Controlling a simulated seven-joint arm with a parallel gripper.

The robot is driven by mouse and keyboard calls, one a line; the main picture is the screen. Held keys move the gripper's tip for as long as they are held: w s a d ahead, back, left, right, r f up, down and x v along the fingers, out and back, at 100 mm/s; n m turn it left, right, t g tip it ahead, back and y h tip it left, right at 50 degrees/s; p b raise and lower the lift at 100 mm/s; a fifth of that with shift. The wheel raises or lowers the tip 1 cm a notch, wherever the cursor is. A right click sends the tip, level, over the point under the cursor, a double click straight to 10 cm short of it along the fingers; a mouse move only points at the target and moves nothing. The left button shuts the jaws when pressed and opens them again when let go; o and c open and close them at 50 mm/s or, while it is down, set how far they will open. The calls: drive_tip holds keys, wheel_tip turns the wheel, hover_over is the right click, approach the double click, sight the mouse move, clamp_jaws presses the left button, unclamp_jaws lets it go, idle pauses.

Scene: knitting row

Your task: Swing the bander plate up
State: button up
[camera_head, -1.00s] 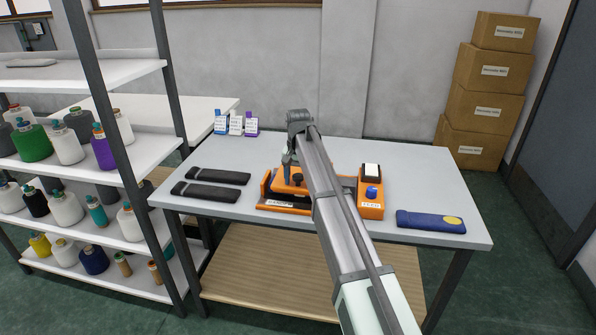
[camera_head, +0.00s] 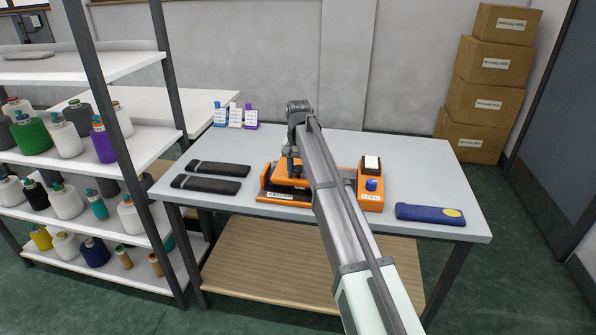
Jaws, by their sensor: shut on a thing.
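The orange bander (camera_head: 284,198) sits near the front middle of the grey table. Its orange plate (camera_head: 285,183) lies over the base and looks low; its exact tilt is too small to tell. My gripper (camera_head: 291,166) points down onto the plate from above. It is shut on the black knob on the plate; the fingertips and knob are small and partly merged in the view. My arm hides the right part of the bander. An orange control box (camera_head: 371,205) with a blue button (camera_head: 371,185) and a white top piece stands at its right.
Two dark folded knit pieces (camera_head: 206,185) lie left of the bander. A blue knit piece (camera_head: 430,214) with a yellow spot lies at the right front edge. Several small labelled holders (camera_head: 236,117) stand at the back left. A yarn shelf (camera_head: 140,225) is close on the left.

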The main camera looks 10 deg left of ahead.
drive_tip(key=shift+w+r+g, duration=0.25)
drive_tip(key=shift+r+g, duration=0.1)
drive_tip(key=shift+r, duration=0.35)
drive_tip(key=shift+w+r+g, duration=0.25)
drive_tip(key=shift+r+g, duration=0.1)
drive_tip(key=shift+r, duration=0.3)
drive_tip(key=shift+w+r, duration=0.1)
drive_tip(key=shift+w+r+g, duration=0.2)
drive_tip(key=shift+w+r, duration=0.15)
drive_tip(key=shift+r, duration=0.35)
drive_tip(key=shift+w+r+g, duration=0.2)
drive_tip(key=shift+w+r, duration=0.15)
drive_tip(key=shift+r, duration=0.35)
drive_tip(key=shift+w+r, duration=0.5)
drive_tip(key=shift+r, duration=0.2)
drive_tip(key=shift+w+r, duration=0.5)
drive_tip(key=shift+r, duration=0.15)
